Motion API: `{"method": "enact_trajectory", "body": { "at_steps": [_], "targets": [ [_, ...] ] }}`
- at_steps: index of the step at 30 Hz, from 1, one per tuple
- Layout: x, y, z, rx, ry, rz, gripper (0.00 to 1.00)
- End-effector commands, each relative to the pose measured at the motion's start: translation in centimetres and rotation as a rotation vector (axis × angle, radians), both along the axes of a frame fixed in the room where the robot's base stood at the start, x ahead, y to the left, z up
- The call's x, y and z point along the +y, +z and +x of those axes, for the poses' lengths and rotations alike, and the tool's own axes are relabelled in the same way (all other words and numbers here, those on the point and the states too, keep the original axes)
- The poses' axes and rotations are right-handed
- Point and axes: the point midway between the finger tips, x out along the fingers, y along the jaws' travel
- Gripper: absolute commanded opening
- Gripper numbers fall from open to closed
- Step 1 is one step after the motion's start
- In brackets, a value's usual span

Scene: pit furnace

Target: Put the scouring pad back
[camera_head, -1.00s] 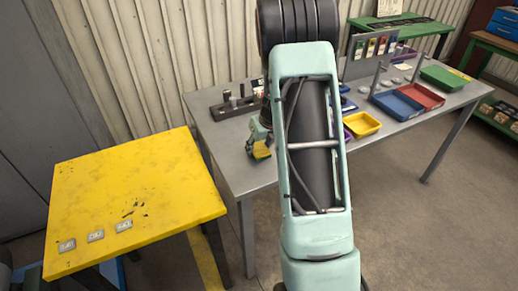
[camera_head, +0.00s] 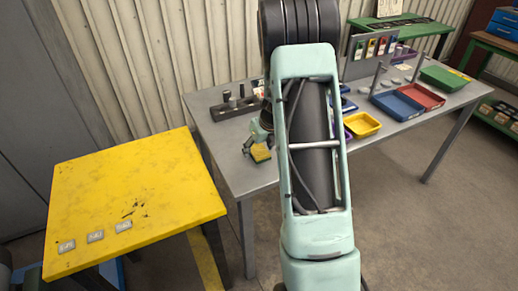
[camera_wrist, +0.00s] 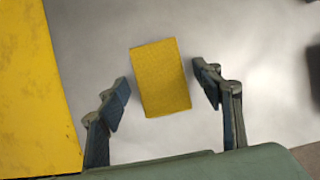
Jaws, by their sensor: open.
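The scouring pad (camera_wrist: 160,76) is a small block with a yellow face. It lies on the grey workbench, near its left front corner. In the head view the pad (camera_head: 261,153) shows a yellow top and a greenish side. My gripper (camera_wrist: 163,80) is open over it, one finger on each side with a gap between each finger and the pad. In the head view my gripper (camera_head: 255,143) is partly hidden behind my arm, just above the pad.
The grey workbench (camera_head: 222,150) carries a dark holder with upright pieces (camera_head: 237,105) behind the gripper. To the right are a yellow tray (camera_head: 362,125), a blue tray (camera_head: 396,105) and a red tray (camera_head: 424,96). A yellow table (camera_head: 130,190) with small metal plates stands at left.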

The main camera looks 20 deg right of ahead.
Motion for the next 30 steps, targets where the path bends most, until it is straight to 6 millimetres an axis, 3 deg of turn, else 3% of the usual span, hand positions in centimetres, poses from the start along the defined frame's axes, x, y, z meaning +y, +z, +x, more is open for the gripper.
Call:
{"method": "enact_trajectory", "body": {
  "at_steps": [12,18,30],
  "targets": [
    [0.0,7.4,-2.9,-0.004,0.002,-0.002,0.60],
    [-0.1,10.1,-4.2,-0.003,0.001,-0.001,0.60],
    [-0.2,11.0,-4.7,-0.001,-0.001,0.000,0.60]
  ]
}}
